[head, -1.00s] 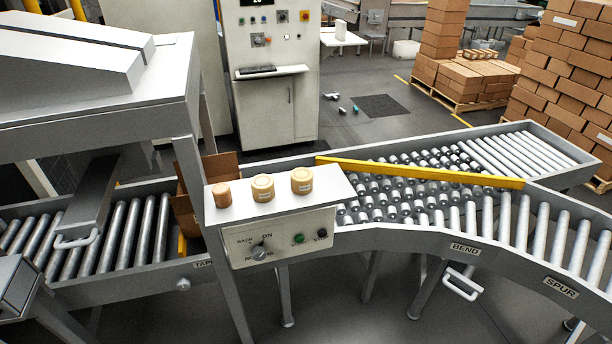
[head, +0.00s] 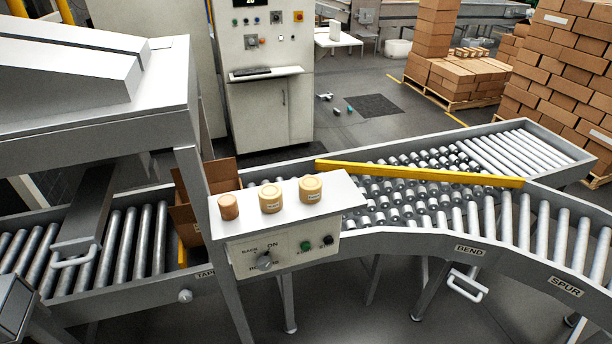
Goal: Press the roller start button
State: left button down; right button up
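The control box (head: 287,246) hangs at the front of the roller line, under a small white shelf. It bears a grey selector knob (head: 264,261) with the words BACK and ON near it, a green button (head: 306,246) and a dark button (head: 327,240) to the right of it. The labels under the two buttons are too small to read surely. The green button is unobstructed. Neither of my grippers shows in this view.
Several tape rolls or jars (head: 270,197) stand on the shelf (head: 340,196). A yellow bar (head: 420,173) crosses the rollers. An open carton (head: 187,212) stands on the left conveyor by the grey machine (head: 90,130). Stacked boxes (head: 560,75) stand at the back right.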

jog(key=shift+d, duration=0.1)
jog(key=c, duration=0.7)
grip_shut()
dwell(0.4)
